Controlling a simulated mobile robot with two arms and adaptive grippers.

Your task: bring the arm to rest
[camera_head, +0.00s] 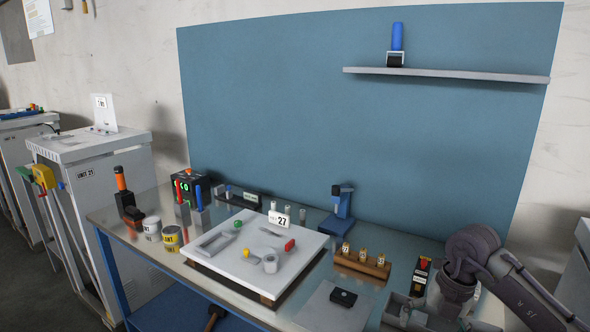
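One of my arms, dark grey and marked "R", comes in from the lower right and bends at a joint over the right end of the workbench (163,252). Its lower part runs down toward the bottom edge of the picture, beside a grey tray (392,322) with small parts. I cannot make out any fingers of my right gripper. My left arm and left gripper do not show.
A white board (225,268) marked 27 holds small coloured parts. A wooden holder (362,265), a red-and-black device (421,272), a blue stand (340,222) and a grey plate (318,314) with a black block (343,297) lie near my arm. A shelf (460,75) hangs above.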

